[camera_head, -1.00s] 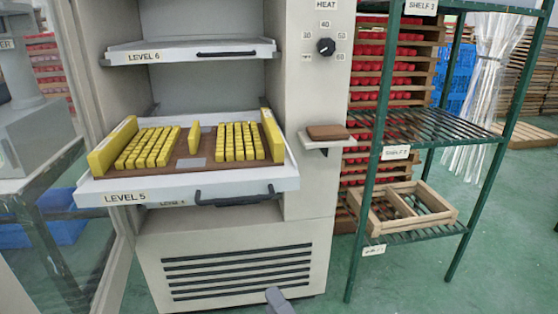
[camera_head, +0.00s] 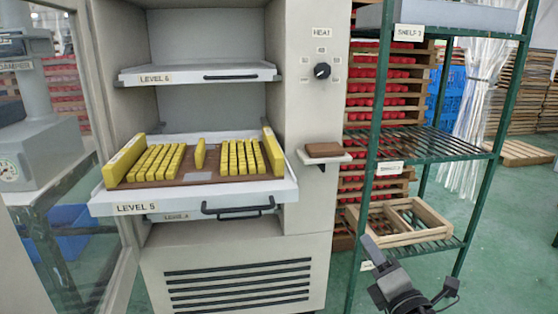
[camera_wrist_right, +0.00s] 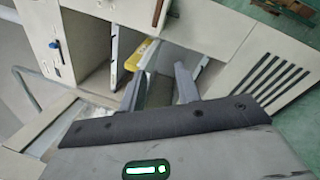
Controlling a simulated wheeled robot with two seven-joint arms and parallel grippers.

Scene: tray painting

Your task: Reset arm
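My right gripper (camera_head: 372,246) comes in at the lower right of the head view, in front of the green rack and away from the drawers. In the right wrist view its two fingers (camera_wrist_right: 160,75) stand apart with nothing between them. My left gripper is not in view. The pulled-out LEVEL 5 tray (camera_head: 290,186) holds a brown board (camera_head: 200,177) with several yellow bars (camera_head: 240,157).
The LEVEL 6 tray (camera_head: 190,80) is above, inside the grey cabinet. A brown block (camera_head: 322,149) lies on a small side ledge below the heat dial (camera_head: 322,70). The green rack (camera_head: 430,146) carries a wooden frame (camera_head: 405,222). A glass door (camera_head: 100,200) is at left.

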